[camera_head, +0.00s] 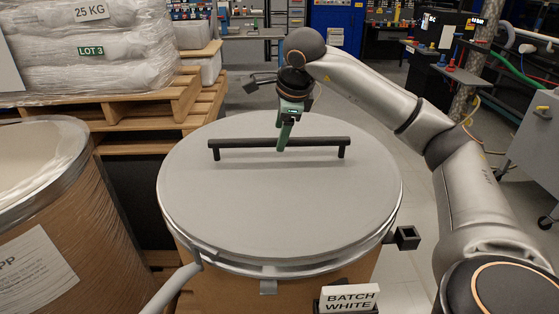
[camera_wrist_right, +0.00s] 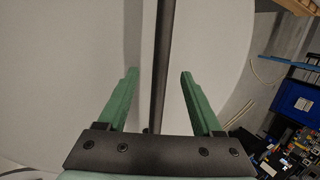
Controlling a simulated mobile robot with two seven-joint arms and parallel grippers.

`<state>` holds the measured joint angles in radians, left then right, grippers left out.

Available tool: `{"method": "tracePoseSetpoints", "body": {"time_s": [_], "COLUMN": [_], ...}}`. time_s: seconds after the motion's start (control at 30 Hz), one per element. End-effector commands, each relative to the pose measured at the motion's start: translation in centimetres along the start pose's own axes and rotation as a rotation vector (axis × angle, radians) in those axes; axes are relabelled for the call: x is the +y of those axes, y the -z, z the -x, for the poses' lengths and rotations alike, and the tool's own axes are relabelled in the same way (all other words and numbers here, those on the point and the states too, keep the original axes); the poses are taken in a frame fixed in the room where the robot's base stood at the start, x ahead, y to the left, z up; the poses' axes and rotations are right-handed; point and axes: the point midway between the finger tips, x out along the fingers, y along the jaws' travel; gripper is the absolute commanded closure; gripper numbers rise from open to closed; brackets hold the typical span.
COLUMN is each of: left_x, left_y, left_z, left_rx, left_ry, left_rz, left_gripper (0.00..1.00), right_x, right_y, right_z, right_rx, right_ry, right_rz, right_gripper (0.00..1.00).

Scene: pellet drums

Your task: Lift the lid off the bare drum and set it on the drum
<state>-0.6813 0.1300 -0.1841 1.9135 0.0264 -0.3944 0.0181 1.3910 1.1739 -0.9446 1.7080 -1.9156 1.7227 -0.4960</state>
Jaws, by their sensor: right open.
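A round grey lid (camera_head: 215,200) lies flat on the brown drum (camera_head: 325,282) in the middle of the head view. A black bar handle (camera_head: 325,143) runs left to right across the lid on two short posts. My right gripper (camera_head: 284,144) points down at the middle of the handle. In the right wrist view its green fingers (camera_wrist_right: 158,75) are open, one on each side of the handle bar (camera_wrist_right: 162,50), with gaps between. My left gripper is not in view.
A "BATCH WHITE" sign (camera_head: 350,298) stands at the front of the middle drum. A black square bracket (camera_head: 406,237) sticks out at its right. Wrapped sacks (camera_head: 95,50) on wooden pallets (camera_head: 150,103) stand behind left. Open floor shows right of the drum, partly behind my right arm.

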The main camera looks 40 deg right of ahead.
Motion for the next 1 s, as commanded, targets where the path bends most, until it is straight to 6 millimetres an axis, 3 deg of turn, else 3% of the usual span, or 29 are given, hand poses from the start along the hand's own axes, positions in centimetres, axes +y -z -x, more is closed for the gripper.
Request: {"method": "tracePoseSetpoints", "body": {"time_s": [0.27, 0.57, 1.0], "left_x": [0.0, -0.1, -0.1], "left_y": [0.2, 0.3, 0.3], "left_z": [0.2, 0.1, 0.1], "left_rx": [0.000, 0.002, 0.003], "left_ry": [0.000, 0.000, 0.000], "left_rz": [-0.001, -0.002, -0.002], "left_gripper": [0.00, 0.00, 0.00], "right_x": [0.0, 0.0, 0.0], "right_y": [0.4, 0.4, 0.3], "right_z": [-3.9, -4.4, -4.3], "right_rx": [0.002, 0.001, 0.000], "right_ry": [-0.003, -0.001, -0.001], "right_rz": [0.000, 0.000, 0.000], "right_gripper": [0.33, 0.33, 0.82]}}
